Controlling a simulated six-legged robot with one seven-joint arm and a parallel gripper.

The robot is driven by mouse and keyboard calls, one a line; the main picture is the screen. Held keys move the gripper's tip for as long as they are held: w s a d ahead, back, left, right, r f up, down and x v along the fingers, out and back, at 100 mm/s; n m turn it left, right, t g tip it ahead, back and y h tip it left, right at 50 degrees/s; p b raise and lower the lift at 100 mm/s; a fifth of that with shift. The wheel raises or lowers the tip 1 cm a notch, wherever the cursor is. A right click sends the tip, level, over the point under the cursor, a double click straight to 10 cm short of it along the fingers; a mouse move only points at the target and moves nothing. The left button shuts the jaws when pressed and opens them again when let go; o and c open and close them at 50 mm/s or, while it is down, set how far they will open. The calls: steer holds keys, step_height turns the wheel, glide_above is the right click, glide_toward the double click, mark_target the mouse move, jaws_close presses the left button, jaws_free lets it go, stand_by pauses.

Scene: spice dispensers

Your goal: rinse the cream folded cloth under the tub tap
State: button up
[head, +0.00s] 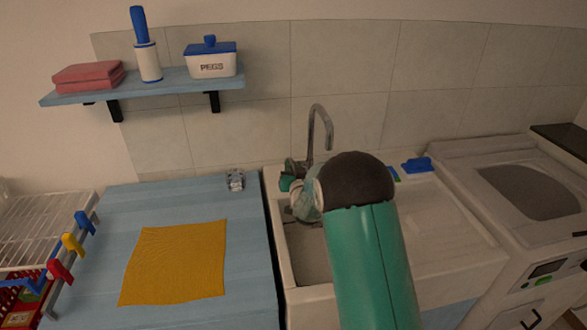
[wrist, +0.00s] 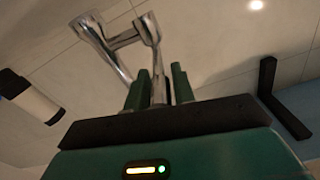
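The chrome tub tap (head: 319,125) stands at the back of the white tub (head: 287,262), its spout curving to the right. My gripper (head: 287,182) is at the tap's base, largely hidden by my arm. In the wrist view my gripper's two green fingers (wrist: 159,88) are apart. A chrome part of the tap (wrist: 152,35) shows between and beyond them, with no clear contact visible. I cannot make out a cream folded cloth in either view; my arm covers part of the tub.
A yellow cloth (head: 177,262) lies flat on the blue counter (head: 245,285). A wall shelf (head: 160,84) holds folded red cloths (head: 88,76), a roller (head: 147,58) and a pegs box (head: 211,62). A washing machine (head: 535,250) stands right, a wire rack (head: 40,228) left.

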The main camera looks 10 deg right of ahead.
jaws_close()
steer(key=shift+w+r+g, duration=0.1)
steer(key=shift+r+g, duration=0.25)
steer(key=shift+g, duration=0.05)
steer(key=o, duration=0.7)
jaws_free()
steer(key=s, duration=0.9)
steer(key=s+r, duration=0.1)
steer(key=s, duration=0.3)
steer(key=shift+s, duration=0.4)
